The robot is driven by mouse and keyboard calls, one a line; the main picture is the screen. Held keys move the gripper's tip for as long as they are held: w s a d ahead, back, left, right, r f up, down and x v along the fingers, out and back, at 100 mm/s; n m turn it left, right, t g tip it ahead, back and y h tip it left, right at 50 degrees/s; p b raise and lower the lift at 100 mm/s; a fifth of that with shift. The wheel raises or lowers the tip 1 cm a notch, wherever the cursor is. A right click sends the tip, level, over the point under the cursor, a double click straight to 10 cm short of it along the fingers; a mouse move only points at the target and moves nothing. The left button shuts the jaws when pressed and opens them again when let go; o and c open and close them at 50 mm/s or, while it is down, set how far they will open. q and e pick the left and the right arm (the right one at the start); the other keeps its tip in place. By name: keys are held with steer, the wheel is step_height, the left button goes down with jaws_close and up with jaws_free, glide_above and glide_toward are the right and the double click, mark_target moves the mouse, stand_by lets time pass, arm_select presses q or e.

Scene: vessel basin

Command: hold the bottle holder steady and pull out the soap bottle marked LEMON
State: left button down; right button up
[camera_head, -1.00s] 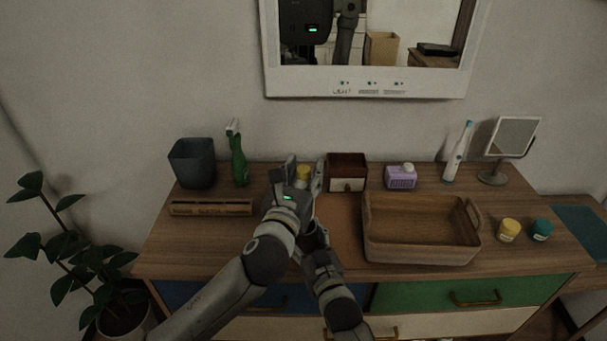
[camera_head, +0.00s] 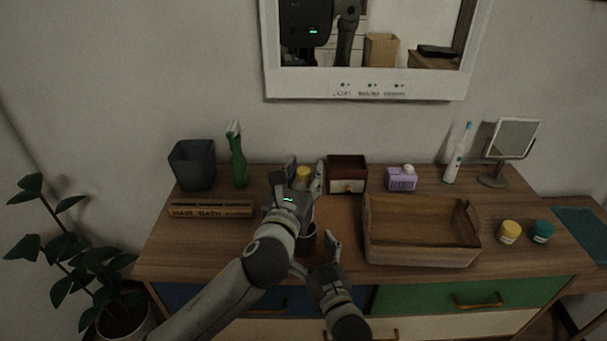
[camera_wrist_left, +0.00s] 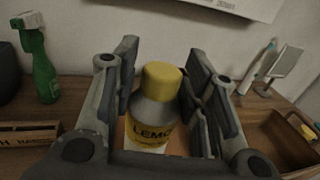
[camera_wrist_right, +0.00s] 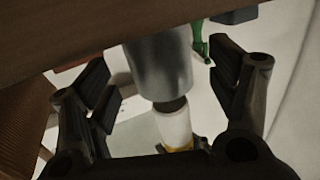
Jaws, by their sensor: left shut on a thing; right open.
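The LEMON soap bottle (camera_wrist_left: 152,115) has a yellow cap, a grey shoulder and a yellow label. My left gripper (camera_head: 302,176) is shut on it, with a finger on each side. The bottle's yellow cap (camera_head: 303,173) shows between the fingers in the head view. The bottle holder (camera_head: 307,240), a dark grey cylinder, stands on the dresser top below my left gripper, partly hidden by my arm. In the right wrist view, which looks upside down, the holder (camera_wrist_right: 160,65) is near the bottle's pale lower part (camera_wrist_right: 173,127), which shows outside it. My right gripper (camera_head: 315,257) is open beside the holder.
A wooden tray (camera_head: 420,255) stands right of the grippers, with a small drawer box (camera_head: 347,174) behind. A green spray bottle (camera_head: 238,162), dark cup (camera_head: 192,165) and wooden sign block (camera_head: 210,209) are at left. Two small jars (camera_head: 509,231) stand at right.

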steer(key=v, duration=0.8)
steer(key=shift+s, duration=0.3)
steer(key=shift+d, duration=0.15)
